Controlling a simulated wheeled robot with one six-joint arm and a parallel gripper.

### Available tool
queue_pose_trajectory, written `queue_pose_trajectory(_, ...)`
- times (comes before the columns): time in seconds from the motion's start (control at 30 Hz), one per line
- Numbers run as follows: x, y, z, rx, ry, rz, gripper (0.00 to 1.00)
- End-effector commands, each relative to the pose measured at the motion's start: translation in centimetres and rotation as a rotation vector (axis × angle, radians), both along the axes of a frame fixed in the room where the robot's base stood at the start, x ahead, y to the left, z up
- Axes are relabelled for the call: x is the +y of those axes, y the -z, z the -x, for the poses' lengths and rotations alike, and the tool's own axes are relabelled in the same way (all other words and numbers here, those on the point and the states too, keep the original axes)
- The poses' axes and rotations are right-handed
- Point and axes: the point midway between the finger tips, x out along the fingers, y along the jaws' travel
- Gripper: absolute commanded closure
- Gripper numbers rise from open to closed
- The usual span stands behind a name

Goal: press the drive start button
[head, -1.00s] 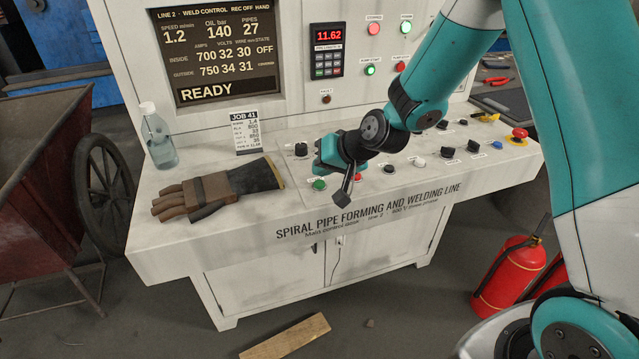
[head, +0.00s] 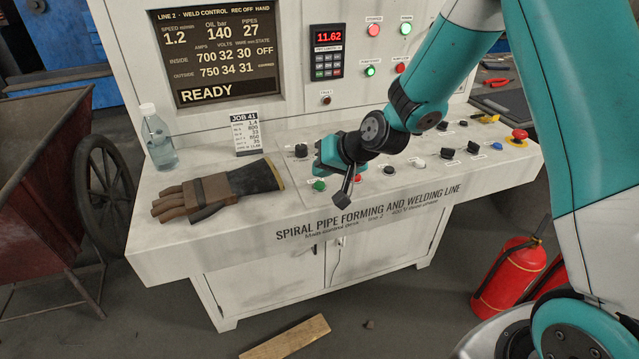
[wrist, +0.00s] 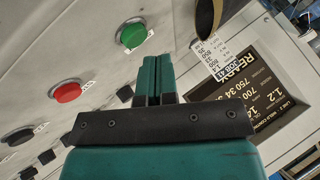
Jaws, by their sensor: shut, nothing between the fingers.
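A green button (head: 319,185) sits on the sloped desk panel, at the left end of its front row. It also shows in the wrist view as a green round button (wrist: 132,35) in a light collar. Its label is too small to read, so I cannot confirm that it is the drive start button. My gripper (head: 322,166) is over the panel, just behind the green button in the head view. In the wrist view its fingers (wrist: 155,62) are shut together and empty. The button lies ahead and to the left of the fingertips, with a visible gap.
A red button (wrist: 67,92) is beside the green one. Black knobs (head: 301,150) stand behind. A work glove (head: 215,192), a job card (head: 245,132) and a bottle (head: 158,138) are on the left of the desk. A red mushroom button (head: 519,134) is at the right end.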

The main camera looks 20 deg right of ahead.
Motion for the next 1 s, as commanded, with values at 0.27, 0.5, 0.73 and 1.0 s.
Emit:
queue_pose_trajectory(0.27, 0.0, 0.0, 0.0, 0.0, 0.0, 0.0, 1.0)
queue_pose_trajectory(0.5, 0.0, 0.0, 0.0, 0.0, 0.0, 0.0, 1.0)
queue_pose_trajectory(0.73, 0.0, 0.52, 0.01, 0.0, 0.0, 0.0, 1.0)
queue_pose_trajectory(1.0, 0.01, 0.86, 0.0, 0.0, 0.0, 0.0, 1.0)
